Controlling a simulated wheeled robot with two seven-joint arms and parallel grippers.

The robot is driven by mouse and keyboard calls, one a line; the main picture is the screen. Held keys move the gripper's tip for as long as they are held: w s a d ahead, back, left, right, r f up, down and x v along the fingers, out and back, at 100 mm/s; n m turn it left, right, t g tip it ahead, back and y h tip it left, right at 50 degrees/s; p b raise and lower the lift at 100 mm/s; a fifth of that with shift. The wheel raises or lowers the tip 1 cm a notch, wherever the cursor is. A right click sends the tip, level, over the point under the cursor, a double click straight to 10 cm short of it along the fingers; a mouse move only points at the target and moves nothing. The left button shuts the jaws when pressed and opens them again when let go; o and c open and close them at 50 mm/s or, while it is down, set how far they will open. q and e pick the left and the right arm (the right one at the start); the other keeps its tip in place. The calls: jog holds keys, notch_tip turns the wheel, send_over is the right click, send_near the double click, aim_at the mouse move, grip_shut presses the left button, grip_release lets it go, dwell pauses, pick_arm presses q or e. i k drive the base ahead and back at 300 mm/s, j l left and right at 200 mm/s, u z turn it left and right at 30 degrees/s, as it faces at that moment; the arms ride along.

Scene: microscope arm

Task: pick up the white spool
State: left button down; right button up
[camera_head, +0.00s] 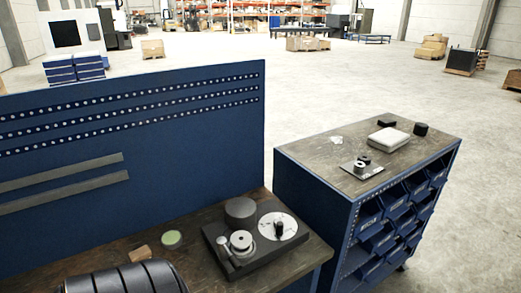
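A small white round part, spool-like (241,241), sits on the left of a black device base (262,262) on the wooden bench. A pale arm lies along its left side. A white disc (278,226) with a dark knob (279,229) is to its right, and a dark cylinder (240,211) stands behind it. Another small whitish round part (360,167) sits on a grey plate on the cabinet; I cannot tell for sure which is the white spool. Neither of my grippers is in view.
A blue perforated panel (200,150) rises behind the bench. A green disc (171,239) and a wooden block (140,253) lie left of the device. A black ridged object (125,279) fills the bottom left. The blue cabinet (310,200) carries a white box (388,140).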

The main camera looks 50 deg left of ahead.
aim_at(241, 241)
jog(key=u, duration=1.85)
